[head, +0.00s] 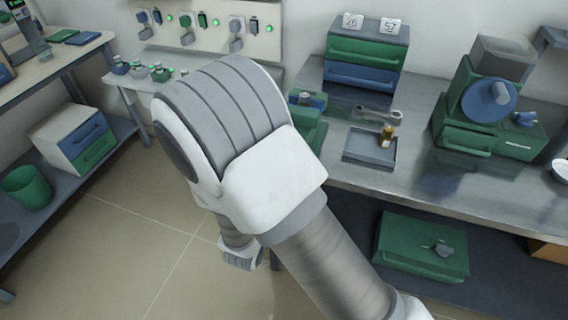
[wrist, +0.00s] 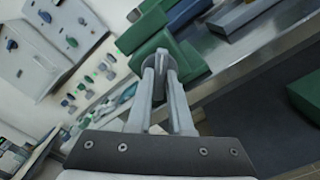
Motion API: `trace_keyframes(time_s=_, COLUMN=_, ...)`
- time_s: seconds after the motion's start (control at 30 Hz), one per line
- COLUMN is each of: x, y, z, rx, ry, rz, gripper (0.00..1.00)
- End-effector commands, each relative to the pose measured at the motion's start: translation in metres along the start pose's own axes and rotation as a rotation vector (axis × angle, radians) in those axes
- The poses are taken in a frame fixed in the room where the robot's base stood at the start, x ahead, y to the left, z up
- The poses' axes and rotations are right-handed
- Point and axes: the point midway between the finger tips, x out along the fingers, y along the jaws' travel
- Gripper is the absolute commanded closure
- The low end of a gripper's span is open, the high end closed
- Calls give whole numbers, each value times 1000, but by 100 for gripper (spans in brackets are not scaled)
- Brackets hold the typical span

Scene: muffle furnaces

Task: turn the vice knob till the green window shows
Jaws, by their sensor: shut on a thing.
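The green vice (head: 307,128) stands at the front left of the grey bench, largely covered by my arm in the head view. In the wrist view its green body (wrist: 148,32) lies just beyond my fingers. My gripper (wrist: 166,66) is shut on the grey vice knob (wrist: 163,60), with one finger on each side of it. A dark green round part shows behind the fingertips. My gripper is hidden in the head view. I see no green window on the vice in either view.
A grey tray (head: 370,148) with a small amber bottle (head: 387,136) and a wrench (head: 378,114) lie right of the vice. Green and blue drawers (head: 366,55) stand behind. A green machine (head: 490,110) stands at right. The floor at left is clear.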

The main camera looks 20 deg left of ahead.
Motion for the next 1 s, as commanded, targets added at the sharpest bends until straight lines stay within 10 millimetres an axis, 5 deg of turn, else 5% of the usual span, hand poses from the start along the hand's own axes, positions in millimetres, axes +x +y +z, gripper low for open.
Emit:
trace_keyframes(time_s=0.07, x=0, y=0, z=0, rx=-2, ry=1, rz=-1, gripper=100)
trace_keyframes(time_s=0.1, x=0, y=0, z=0, rx=-2, ry=1, rz=-1, gripper=74)
trace_keyframes(time_s=0.23, x=0, y=0, z=0, rx=-2, ry=1, rz=-1, gripper=51)
trace_keyframes(time_s=0.67, x=-11, y=1, z=-1, rx=-1, ry=4, rz=1, gripper=51)
trace_keyframes(time_s=1.0, x=-87, y=1, z=-1, rx=-3, ry=7, rz=3, gripper=51)
